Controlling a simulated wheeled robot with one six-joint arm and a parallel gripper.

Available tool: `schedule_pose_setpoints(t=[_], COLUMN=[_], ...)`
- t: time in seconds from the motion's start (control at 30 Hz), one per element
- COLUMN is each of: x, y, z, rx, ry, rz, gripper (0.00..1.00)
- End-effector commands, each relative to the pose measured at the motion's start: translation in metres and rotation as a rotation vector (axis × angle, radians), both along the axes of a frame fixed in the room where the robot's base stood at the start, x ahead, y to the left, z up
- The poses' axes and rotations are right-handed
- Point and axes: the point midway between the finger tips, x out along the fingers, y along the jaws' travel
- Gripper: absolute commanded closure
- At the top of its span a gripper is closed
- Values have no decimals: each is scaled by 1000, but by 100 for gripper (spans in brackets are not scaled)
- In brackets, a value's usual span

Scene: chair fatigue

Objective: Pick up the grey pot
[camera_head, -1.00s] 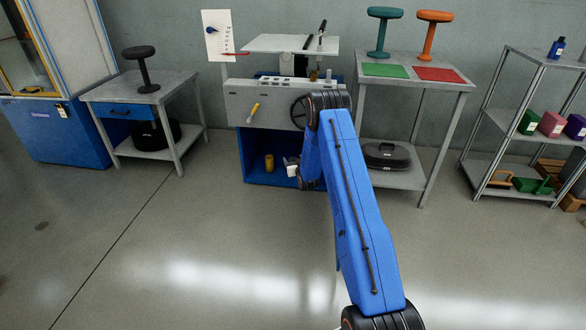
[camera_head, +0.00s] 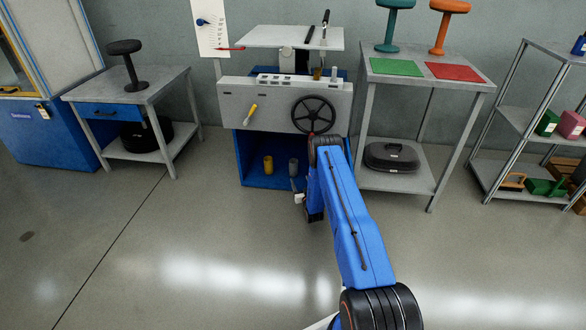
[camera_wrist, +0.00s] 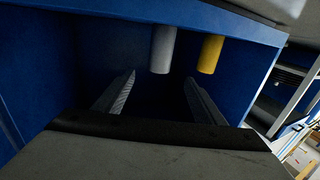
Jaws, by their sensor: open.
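The grey pot (camera_head: 293,167) stands in the blue compartment under the machine, to the right of a yellow pot (camera_head: 268,164). In the wrist view the grey pot (camera_wrist: 163,50) appears upper middle, ahead of the fingers, with the yellow pot (camera_wrist: 210,54) to its right. My gripper (camera_wrist: 155,95) is open and empty, its two fingers spread at the compartment's mouth. It is apart from the grey pot. In the head view my gripper (camera_head: 298,194) shows small, just in front of and below the grey pot, partly hidden by my arm.
The blue compartment (camera_head: 243,160) has walls at both sides and a top close above the pots. A handwheel (camera_head: 313,114) sits on the machine front above. A table (camera_head: 398,180) with a black case (camera_head: 391,157) stands to the right. The floor in front is clear.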

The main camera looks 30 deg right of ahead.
Motion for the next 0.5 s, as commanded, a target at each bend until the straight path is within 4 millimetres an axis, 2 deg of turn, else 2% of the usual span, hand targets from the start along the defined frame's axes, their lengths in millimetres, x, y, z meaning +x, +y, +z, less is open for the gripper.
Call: schedule_pose_setpoints(t=[0.5], x=[88], y=[-18], z=[0], rx=[0], ry=[0], rz=[1], gripper=[36])
